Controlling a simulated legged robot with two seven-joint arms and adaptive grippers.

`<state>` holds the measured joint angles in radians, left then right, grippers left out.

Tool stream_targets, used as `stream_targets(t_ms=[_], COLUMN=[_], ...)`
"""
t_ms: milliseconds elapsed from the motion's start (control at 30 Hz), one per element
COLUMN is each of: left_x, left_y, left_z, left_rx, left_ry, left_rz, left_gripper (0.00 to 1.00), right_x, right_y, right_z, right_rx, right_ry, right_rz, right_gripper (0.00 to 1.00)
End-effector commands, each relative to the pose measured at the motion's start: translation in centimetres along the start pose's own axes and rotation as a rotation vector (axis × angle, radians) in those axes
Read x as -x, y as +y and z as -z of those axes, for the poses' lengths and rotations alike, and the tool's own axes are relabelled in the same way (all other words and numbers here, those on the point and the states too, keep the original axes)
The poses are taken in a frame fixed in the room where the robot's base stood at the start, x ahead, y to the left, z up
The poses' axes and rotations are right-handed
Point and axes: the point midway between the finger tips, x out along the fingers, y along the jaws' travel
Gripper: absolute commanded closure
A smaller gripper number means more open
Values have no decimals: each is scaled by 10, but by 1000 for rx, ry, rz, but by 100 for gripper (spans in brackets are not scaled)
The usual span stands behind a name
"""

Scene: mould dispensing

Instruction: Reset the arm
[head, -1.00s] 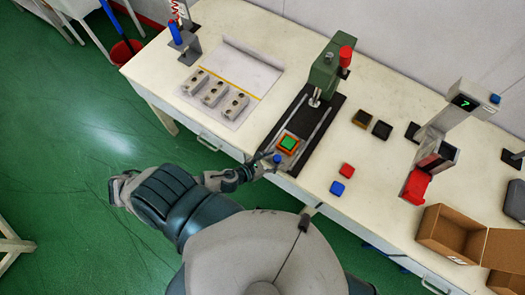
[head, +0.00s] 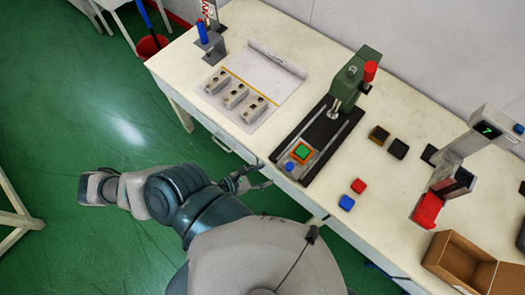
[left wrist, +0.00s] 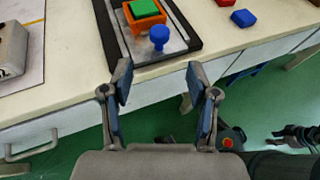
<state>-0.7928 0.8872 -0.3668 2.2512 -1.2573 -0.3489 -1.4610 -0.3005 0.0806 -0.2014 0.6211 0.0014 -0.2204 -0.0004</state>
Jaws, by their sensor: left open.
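My left gripper (head: 250,180) is open and empty, off the front edge of the table, near a drawer. In the left wrist view its two fingers (left wrist: 160,88) are spread apart with only the table front and green floor between them. Beyond the fingertips stands a blue knob (left wrist: 159,37) beside an orange holder with a green block (left wrist: 145,9), on the press base. The same green block (head: 302,150) shows in the head view. What looks like my right gripper (left wrist: 303,135) is at the right edge of the left wrist view, its jaws unclear.
A green press (head: 355,75) with a red knob stands on the white table (head: 300,35). Grey moulds (head: 235,97) lie on a sheet to its left. Red (head: 358,186) and blue (head: 346,203) blocks, a digital stand (head: 470,145) and an open cardboard box (head: 455,262) are to the right.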

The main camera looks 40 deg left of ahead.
Motion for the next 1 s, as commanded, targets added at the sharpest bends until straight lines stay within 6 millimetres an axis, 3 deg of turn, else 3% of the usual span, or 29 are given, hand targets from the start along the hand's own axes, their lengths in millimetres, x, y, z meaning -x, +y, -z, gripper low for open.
stream_targets(t_ms=[333,467,567,667,700,767,800,900,1000], left_x=[-1,-8,-18,-26,-26,-25,-22,-11,0], left_y=[1,17,47,82,94,106,110,100,65], left_z=[1,25,73,145,176,225,259,337,403], left_rx=[4,97,305,641,799,1050,1227,1671,2090], left_ry=[2,39,106,176,196,211,213,182,105], left_rz=[-2,-48,-147,-310,-388,-512,-602,-840,-1090], left_gripper=[41,41,41,41,41,41,41,41,41], right_x=[0,0,0,0,0,0,0,0,0], right_y=[0,-1,-1,-1,-1,-1,-1,-1,-1], right_z=[0,0,0,0,0,0,0,0,0], right_rx=[-1,-1,-1,-1,-1,-1,-1,-1,-1], right_ry=[0,0,0,0,0,0,0,0,0], right_rz=[0,0,0,0,0,0,0,0,0], right_gripper=[60,60,60,60,60,60,60,60,60])
